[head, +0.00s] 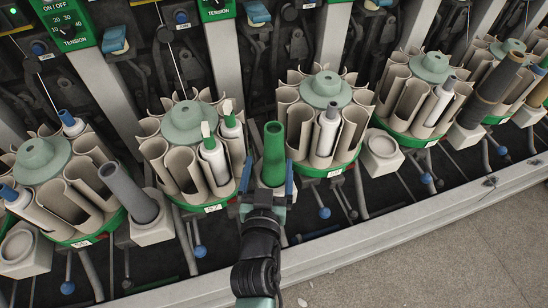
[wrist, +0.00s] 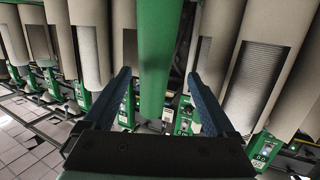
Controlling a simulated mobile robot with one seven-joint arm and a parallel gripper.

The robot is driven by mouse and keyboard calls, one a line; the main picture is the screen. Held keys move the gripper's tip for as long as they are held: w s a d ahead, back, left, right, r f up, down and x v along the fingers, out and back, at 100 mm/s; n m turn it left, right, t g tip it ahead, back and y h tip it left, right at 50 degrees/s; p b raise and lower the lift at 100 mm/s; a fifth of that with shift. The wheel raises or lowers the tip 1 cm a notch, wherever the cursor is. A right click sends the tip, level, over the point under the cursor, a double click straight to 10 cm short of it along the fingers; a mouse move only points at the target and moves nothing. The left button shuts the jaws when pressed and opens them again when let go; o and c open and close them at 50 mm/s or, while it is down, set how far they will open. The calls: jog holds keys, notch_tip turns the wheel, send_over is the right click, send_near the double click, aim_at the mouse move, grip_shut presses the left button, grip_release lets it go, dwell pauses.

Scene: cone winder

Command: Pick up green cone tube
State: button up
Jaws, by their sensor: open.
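The green cone tube (head: 274,152) stands upright between two round tube magazines in the head view. Its lower end is hidden behind my gripper. In the wrist view the green cone tube (wrist: 154,60) runs down from the top edge, between the two blue fingers. My gripper (head: 267,182) is open, with one finger on each side of the tube. The wrist view shows my gripper (wrist: 160,85) with gaps between both fingers and the tube. I cannot tell how deep the tube sits between the fingers.
A magazine of beige pockets (head: 194,148) stands close on the left, and another magazine (head: 322,118) close on the right. A grey tube (head: 128,190) stands in a holder further left. A pale machine rail (head: 400,232) runs along the front, with open floor (head: 450,260) beyond it.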

aim_at(273, 158)
jog(key=shift+w+d+f, duration=0.1)
jog(key=shift+w+d, duration=0.1)
jog(key=shift+w, duration=0.65)
jog(key=shift+w+d+f, duration=0.1)
jog(key=shift+w+d, duration=0.1)
jog(key=shift+w, duration=0.65)
jog(key=shift+w+d, duration=0.2)
jog(key=shift+w, duration=0.65)
grip_shut()
